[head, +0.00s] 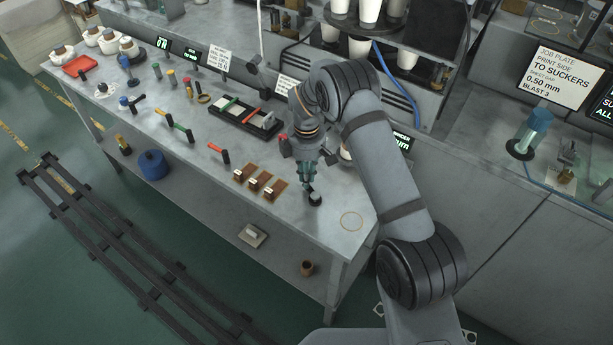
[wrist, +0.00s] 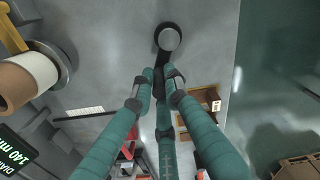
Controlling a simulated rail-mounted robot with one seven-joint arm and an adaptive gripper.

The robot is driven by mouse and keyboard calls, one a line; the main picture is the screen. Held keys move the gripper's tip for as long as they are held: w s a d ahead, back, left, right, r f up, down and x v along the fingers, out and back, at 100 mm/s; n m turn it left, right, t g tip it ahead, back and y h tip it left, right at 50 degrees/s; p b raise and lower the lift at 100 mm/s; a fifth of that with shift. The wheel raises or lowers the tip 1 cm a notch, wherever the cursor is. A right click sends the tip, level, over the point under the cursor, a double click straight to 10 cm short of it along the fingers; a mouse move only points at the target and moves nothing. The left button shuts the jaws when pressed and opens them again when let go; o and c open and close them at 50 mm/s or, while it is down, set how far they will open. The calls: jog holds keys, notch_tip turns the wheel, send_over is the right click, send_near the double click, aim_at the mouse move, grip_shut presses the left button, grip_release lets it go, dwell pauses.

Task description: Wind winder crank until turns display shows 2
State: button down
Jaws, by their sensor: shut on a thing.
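The winder crank is a dark arm with a round grey-topped end (wrist: 168,38), at the top middle of the wrist view. In the head view, its dark round end (head: 315,198) shows on the bench just below my gripper. My gripper (head: 307,182) points down at the bench's right end. Its teal fingers (wrist: 160,84) are shut on the crank's near end, which they mostly hide. A dark display with green text (head: 403,142) is partly behind my arm, and I cannot read a turns count on it.
A pale roll (wrist: 30,72) stands close on the left in the wrist view, beside a display reading 140 mm (wrist: 12,152). The bench corner near the drawn ring (head: 351,221) is clear.

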jog(key=shift+f, duration=0.1)
jog(key=m+b, duration=0.1)
jog(key=d+m+b, duration=0.1)
jog(key=m+b, duration=0.1)
jog(key=m, duration=0.1)
jog(key=shift+w+d+f+b, duration=0.1)
jog(key=shift+w+d+b, duration=0.15)
jog(key=shift+w+b, duration=0.15)
jog(key=d+m+b, duration=0.1)
jog(key=m+b, duration=0.1)
jog(key=d+m+b, duration=0.1)
jog(key=m+b, duration=0.1)
jog(key=m, duration=0.1)
jog(key=shift+d, duration=0.2)
jog(key=m+b, duration=0.1)
jog(key=d+m+b, duration=0.1)
jog(key=m, duration=0.1)
jog(key=s+m+b, duration=0.1)
jog(key=m, duration=0.1)
jog(key=shift+d, duration=0.35)
jog(key=shift+s+d+m+b, duration=0.35)
jog(key=shift+m+b, duration=0.35)
jog(key=shift+m, duration=0.25)
jog(key=shift+s+d+m+b, duration=0.2)
jog(key=shift+s+m+b, duration=0.1)
jog(key=shift+m+b, duration=0.5)
jog(key=shift+r, duration=0.2)
jog(key=c, duration=1.8)
grip_release()
jog(key=shift+o, duration=0.3)
